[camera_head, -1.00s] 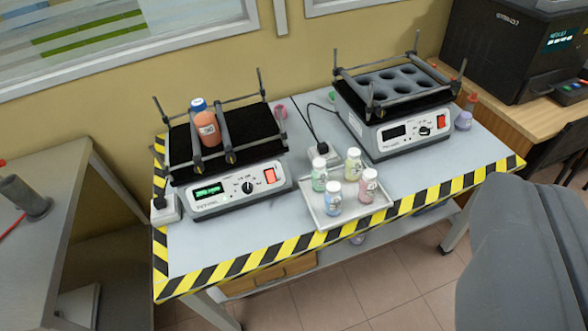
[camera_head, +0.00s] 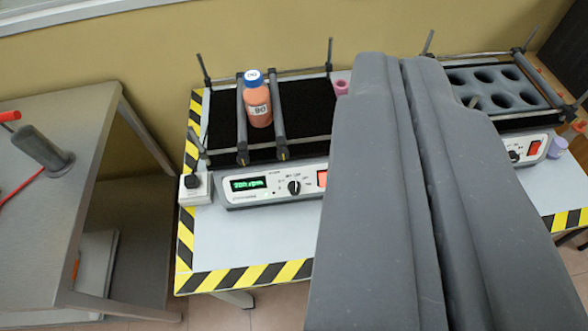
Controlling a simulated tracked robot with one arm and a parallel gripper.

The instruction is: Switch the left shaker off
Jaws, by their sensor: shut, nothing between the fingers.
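The left shaker (camera_head: 272,197) stands on the table with its green display (camera_head: 248,184) lit and a black knob (camera_head: 294,187) beside it. Its red switch (camera_head: 322,179) shows at the right of the panel, just left of my gripper's edge. An orange bottle (camera_head: 258,108) with a blue cap stands between the bars on its black platform. My gripper (camera_head: 398,60) is shut and empty. It fills the middle right of the view and hides the shaker's right end. I cannot tell the gap between gripper and switch.
A second shaker (camera_head: 500,123) with round holes stands to the right, partly hidden by my gripper. The grey table (camera_head: 240,238) has a yellow-black striped edge and is clear before the left shaker. A white plug box (camera_head: 196,188) is at its left. Another grey table (camera_head: 62,215) stands further left.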

